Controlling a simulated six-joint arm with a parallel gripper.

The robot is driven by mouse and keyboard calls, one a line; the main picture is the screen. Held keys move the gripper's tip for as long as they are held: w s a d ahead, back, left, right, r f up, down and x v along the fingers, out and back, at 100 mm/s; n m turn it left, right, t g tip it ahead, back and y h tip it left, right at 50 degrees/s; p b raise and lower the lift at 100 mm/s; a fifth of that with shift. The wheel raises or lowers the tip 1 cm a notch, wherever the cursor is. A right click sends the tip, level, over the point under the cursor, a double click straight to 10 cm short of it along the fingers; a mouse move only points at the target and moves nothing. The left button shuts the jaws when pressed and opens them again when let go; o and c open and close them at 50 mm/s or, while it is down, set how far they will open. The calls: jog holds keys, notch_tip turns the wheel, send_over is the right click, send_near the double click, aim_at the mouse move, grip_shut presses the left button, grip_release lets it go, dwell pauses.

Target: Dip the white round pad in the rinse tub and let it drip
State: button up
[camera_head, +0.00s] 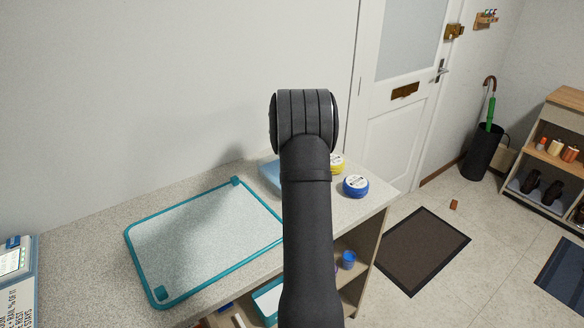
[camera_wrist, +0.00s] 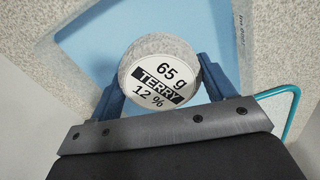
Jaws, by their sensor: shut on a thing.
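The white round pad (camera_wrist: 150,58) is in the wrist view, with a label reading "65 g TERRY 12 %". My gripper (camera_wrist: 162,84) is shut on it, one blue finger on each side. Behind the pad is a light blue surface with pale edges, which looks like the inside of the rinse tub (camera_wrist: 205,30). I cannot tell whether the pad touches it or hangs above it. In the head view a light blue corner of the tub (camera_head: 269,174) shows beside my arm. My arm hides the gripper, the pad and most of the tub there.
A teal-rimmed tray or board (camera_head: 128,243) lies on the speckled counter left of my arm. A blue round container (camera_head: 355,186) and a yellow one (camera_head: 337,163) stand at the right end. A printed box (camera_head: 15,270) is at far left. Shelves are below the counter.

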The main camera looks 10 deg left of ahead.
jog(key=shift+r, duration=2.95)
jog(key=shift+r, duration=2.5)
jog(key=shift+s, duration=0.1)
